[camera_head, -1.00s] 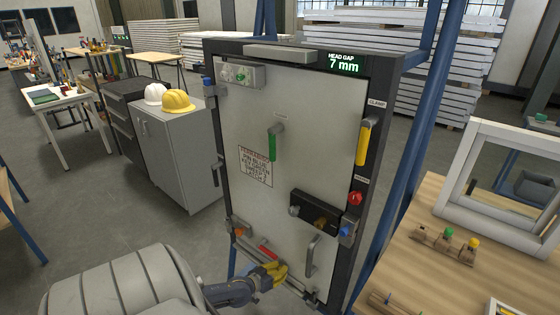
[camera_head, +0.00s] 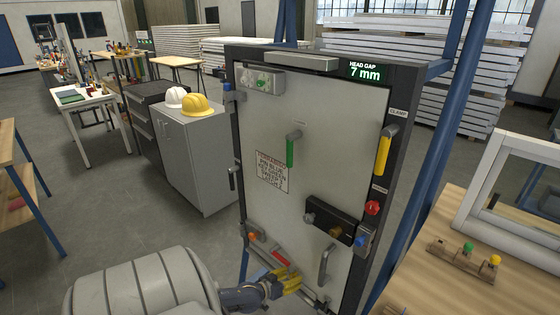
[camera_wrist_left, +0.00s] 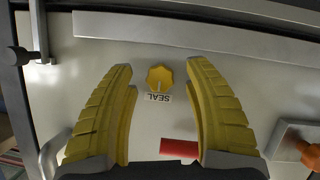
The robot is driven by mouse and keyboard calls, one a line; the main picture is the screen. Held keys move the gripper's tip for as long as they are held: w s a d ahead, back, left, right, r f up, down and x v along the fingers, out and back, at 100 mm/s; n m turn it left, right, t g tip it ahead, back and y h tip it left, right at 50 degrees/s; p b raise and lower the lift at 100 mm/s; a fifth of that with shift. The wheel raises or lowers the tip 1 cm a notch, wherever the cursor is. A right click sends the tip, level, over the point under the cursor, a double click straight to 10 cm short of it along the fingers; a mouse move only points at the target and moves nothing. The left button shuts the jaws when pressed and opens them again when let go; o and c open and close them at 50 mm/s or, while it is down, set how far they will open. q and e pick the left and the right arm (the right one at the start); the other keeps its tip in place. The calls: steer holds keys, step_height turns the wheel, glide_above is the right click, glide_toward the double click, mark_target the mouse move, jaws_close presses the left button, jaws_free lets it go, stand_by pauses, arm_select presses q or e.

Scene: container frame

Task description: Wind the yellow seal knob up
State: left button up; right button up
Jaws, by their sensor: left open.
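The yellow seal knob (camera_wrist_left: 159,77) is a small lobed knob on the pale door panel, with a SEAL label beside it that reads upside down in the left wrist view. My left gripper (camera_wrist_left: 160,68) is open, with its two yellow ribbed fingers on either side of the knob in that view and visible gaps between. I cannot tell how far the fingertips are from the panel. In the head view the left gripper (camera_head: 289,281) is at the door's lower part, and its fingers seem to hide the knob. My right gripper is not in view.
A display (camera_head: 367,71) reads 7 mm. A wooden workbench (camera_head: 430,290) stands at right.

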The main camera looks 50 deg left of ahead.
arm_select(q)
steer(key=a+v, duration=0.1)
steer(key=v, duration=1)
steer(key=shift+s+d, duration=0.15)
steer(key=shift+d, duration=0.35)
